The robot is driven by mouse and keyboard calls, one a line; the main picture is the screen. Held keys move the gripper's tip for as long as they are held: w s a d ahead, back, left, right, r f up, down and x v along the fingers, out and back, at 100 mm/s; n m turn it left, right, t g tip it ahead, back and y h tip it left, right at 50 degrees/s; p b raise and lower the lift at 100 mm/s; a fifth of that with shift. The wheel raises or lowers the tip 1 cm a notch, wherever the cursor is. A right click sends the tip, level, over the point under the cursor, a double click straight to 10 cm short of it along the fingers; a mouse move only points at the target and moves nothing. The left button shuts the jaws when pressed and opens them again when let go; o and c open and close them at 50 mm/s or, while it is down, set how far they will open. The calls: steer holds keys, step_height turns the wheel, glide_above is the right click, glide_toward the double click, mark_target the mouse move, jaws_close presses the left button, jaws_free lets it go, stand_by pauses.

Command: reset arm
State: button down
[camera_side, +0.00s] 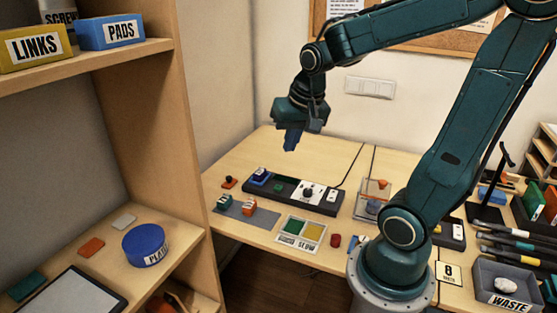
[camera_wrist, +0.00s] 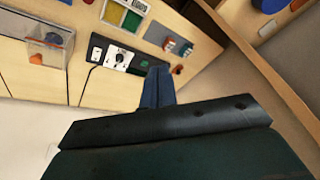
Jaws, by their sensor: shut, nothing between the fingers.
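My gripper (camera_side: 292,138) hangs above the far part of the table, fingers pointing down, shut and empty. Its shut fingers also show in the wrist view (camera_wrist: 157,88). Below it on the wooden table (camera_side: 350,247) is a dark panel (camera_side: 320,206) with a white dial plate (camera_side: 308,192) and a blue-and-white block at its left end. The panel shows in the wrist view too, partly hidden behind my fingers. A grey mat (camera_side: 233,208) with a small green block and an orange block (camera_side: 249,206) lies in front of the panel's left end.
A wooden shelf (camera_side: 190,130) stands close on the left, holding labelled boxes and a blue round container (camera_side: 145,243). A tray with green and yellow sections (camera_side: 301,232), a clear box (camera_side: 372,199) and a waste bin (camera_side: 503,287) are on the table. The air around my gripper is free.

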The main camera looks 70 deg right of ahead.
steer(key=s+a+r+n+t+y, duration=0.1)
steer(key=s+a+r+n, duration=0.3)
steer(key=s+a+n, duration=0.4)
steer(key=shift+s+a+n+t+y, duration=0.35)
steer(key=shift+a+t, duration=0.25)
steer(key=shift+a, duration=0.65)
